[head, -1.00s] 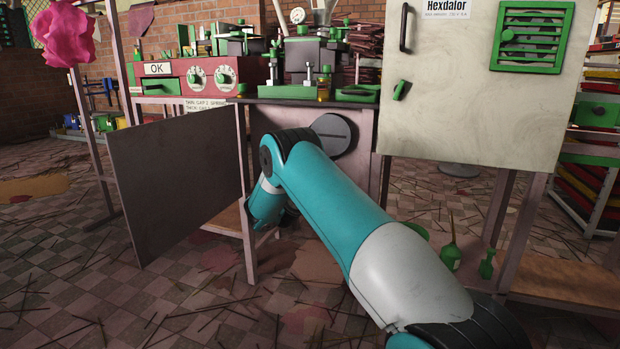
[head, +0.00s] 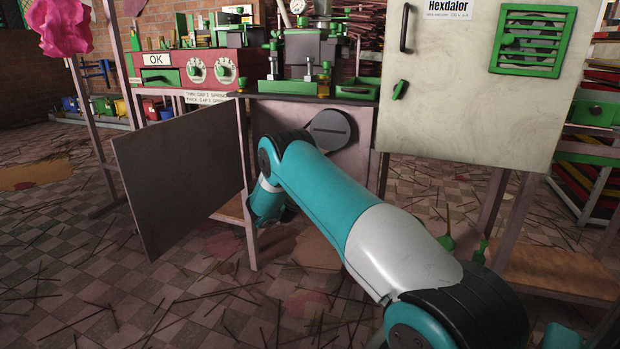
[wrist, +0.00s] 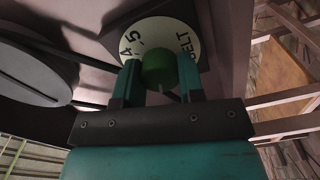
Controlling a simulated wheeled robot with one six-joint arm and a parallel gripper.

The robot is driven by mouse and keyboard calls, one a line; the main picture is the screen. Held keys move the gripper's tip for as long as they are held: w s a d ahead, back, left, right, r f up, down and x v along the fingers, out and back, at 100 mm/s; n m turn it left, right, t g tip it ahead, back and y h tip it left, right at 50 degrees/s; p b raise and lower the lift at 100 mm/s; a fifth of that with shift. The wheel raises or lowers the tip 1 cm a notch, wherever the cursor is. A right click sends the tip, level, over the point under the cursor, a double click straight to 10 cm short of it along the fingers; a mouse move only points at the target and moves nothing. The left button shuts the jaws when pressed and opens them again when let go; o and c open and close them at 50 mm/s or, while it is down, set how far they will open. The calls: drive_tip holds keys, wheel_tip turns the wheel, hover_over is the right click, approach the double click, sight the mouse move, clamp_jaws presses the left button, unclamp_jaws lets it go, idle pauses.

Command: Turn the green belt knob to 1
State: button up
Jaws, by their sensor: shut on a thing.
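The green belt knob (wrist: 157,70) sits on a round white dial (wrist: 151,30) marked BELT, with the figures 4 and 5 showing in the wrist view. My gripper (wrist: 160,76) has its two teal fingers on either side of the knob and is shut on it. The figure 1 and the knob's pointer cannot be made out; the knob and fingers cover the lower part of the dial. In the head view my arm reaches low under the machine bench, and the knob and fingertips are hidden there.
A large dark round disc (wrist: 35,75) is close left of the dial; it also shows in the head view (head: 331,129). A grey panel (head: 180,180) stands open at left. A pale cabinet (head: 470,90) stands right. Thin sticks litter the tiled floor.

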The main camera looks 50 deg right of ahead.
idle(0.4)
drive_tip(key=o, duration=0.9)
drive_tip(key=b+v, duration=1.5)
drive_tip(key=v, duration=0.2)
drive_tip(key=shift+s+a+f, duration=0.1)
drive_tip(key=shift+a, duration=0.1)
